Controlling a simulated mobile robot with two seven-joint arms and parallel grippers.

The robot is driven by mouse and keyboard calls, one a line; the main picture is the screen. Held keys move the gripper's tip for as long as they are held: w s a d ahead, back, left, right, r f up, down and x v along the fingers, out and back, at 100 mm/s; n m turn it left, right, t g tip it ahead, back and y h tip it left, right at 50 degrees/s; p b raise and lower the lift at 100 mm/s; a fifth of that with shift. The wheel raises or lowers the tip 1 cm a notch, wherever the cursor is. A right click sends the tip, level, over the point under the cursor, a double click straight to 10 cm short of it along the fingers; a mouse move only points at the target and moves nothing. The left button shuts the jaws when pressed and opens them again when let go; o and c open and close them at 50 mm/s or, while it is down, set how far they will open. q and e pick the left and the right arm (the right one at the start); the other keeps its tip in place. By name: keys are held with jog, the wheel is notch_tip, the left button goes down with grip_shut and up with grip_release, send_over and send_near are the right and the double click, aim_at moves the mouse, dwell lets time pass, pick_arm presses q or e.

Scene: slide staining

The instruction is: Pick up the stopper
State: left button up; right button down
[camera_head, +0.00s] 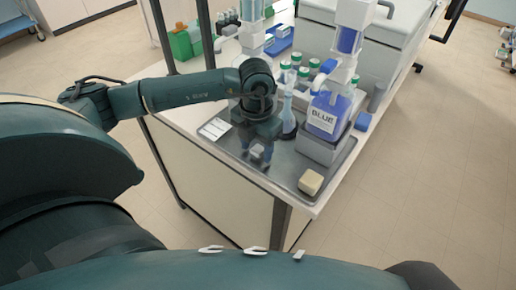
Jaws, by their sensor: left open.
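My left gripper (258,160) hangs down over the grey metal tray (285,182) at the end of my left arm. It points downward and is open. A small pale shape shows at its fingertips, too small to tell whether it is the stopper or part of the gripper. I cannot make out the stopper for sure. A clear narrow-necked flask (288,112) with dark blue liquid at its base stands just right of the gripper. My right gripper is not in view.
A beige block (310,181) lies at the tray's front right corner. A bottle labelled BLUE (325,117) stands on a grey block. Green-capped bottles (303,74) stand behind the flask. A white label card (215,128) lies at the tray's left.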

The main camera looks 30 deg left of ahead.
pick_arm(q)
jog(key=shift+c, duration=0.3)
jog(key=c, duration=0.9)
jog(key=shift+c, duration=0.4)
